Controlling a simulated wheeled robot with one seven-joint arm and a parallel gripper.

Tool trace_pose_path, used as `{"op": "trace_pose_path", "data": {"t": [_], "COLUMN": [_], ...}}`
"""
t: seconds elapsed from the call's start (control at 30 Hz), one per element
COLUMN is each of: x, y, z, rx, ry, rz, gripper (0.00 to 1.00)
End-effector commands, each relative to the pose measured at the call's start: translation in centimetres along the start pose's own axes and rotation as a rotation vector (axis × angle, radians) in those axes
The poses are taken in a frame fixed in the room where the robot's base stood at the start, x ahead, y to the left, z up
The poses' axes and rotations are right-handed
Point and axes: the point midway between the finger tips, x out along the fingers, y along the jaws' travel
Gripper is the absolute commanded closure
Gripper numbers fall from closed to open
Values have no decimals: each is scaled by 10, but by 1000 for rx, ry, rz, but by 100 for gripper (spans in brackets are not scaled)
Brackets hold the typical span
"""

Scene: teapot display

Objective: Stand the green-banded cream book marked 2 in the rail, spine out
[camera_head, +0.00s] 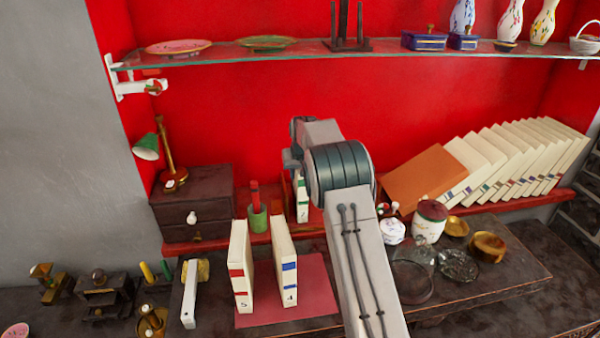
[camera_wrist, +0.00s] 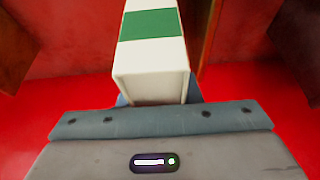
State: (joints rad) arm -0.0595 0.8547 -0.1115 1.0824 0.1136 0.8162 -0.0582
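The green-banded cream book (camera_head: 302,198) is upright at the back, above the red ledge, with its banded spine facing the head camera. My arm hides part of it, and its number is too small to read. In the wrist view the book (camera_wrist: 152,65) is close, its cream end just past my gripper (camera_wrist: 158,100). Blue finger parts show on both sides of the book, and my gripper appears shut on it. In the head view my gripper is mostly hidden behind my wrist. I cannot tell whether the book's bottom touches the red ledge rail (camera_head: 200,246).
Books marked 5 (camera_head: 241,265) and 4 (camera_head: 285,262) stand on a red mat (camera_head: 318,290). A green pot (camera_head: 257,220) and dark drawers (camera_head: 192,205) are left of the book. A lidded jar (camera_head: 429,222) and a leaning book row (camera_head: 515,160) are right. A glass shelf (camera_head: 385,52) crosses above.

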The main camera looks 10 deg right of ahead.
Motion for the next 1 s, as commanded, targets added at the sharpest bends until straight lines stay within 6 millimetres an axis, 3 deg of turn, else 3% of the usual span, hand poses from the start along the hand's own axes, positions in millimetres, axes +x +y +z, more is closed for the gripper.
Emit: {"op": "trace_pose_path", "data": {"t": [0.03, 0.1, 0.47, 0.67, 1.0], "x": [-1, -1, -4, -35, -110], "y": [0, 0, 0, 0, 0], "z": [-1, -1, 0, 0, 0], "rx": [0, 0, 0, 0, 0], "ry": [4, 3, -1, 4, 4], "rz": [0, 0, 0, 0, -1], "gripper": [58, 44, 44, 44, 44]}}
